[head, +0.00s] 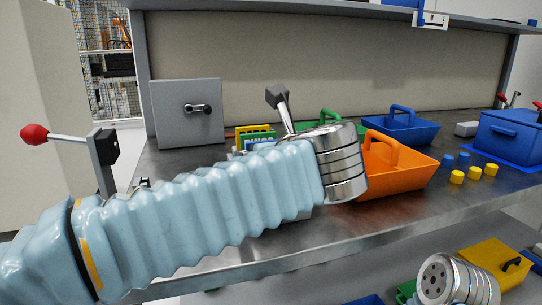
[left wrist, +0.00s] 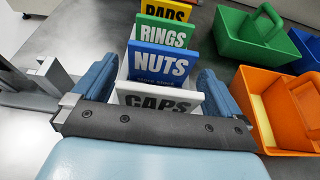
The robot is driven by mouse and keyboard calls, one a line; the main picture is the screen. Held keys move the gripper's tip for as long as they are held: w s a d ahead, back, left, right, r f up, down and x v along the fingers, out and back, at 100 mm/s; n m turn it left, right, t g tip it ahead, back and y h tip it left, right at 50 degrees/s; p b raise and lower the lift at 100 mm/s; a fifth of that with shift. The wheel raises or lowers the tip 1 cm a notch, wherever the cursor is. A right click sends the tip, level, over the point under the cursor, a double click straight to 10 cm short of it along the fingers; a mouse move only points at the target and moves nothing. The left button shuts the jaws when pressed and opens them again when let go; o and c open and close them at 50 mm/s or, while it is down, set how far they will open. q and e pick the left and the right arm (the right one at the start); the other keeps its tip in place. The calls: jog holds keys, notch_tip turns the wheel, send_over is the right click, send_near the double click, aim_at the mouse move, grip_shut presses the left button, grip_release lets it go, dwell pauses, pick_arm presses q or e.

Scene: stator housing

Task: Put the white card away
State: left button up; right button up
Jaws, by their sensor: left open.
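The white card marked CAPS (left wrist: 160,102) stands at the front of a row of cards in the left wrist view. Behind it stand the blue NUTS card (left wrist: 160,64), the green RINGS card (left wrist: 165,33) and the yellow PADS card (left wrist: 168,10). A pale holder edge shows beside them. My left gripper (left wrist: 154,74) is open, with one blue finger on each side of the row; contact with the white card cannot be told. In the head view my left arm hides the gripper and the white card. My right gripper is out of view.
An orange bin (head: 395,180), a green bin (head: 322,123) and a blue bin (head: 405,128) stand right of the cards. A grey panel (head: 188,112) and a red-knobbed lever (head: 65,137) are at left. Yellow caps (head: 474,172) and a blue box (head: 510,138) are at right.

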pick_arm(q)
jog(key=p+v, duration=0.1)
jog(key=v, duration=1.2)
jog(key=shift+s+r, duration=0.25)
jog(key=shift+s, duration=0.1)
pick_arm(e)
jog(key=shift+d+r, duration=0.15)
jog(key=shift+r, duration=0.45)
pick_arm(q)
jog(key=shift+d, duration=0.1)
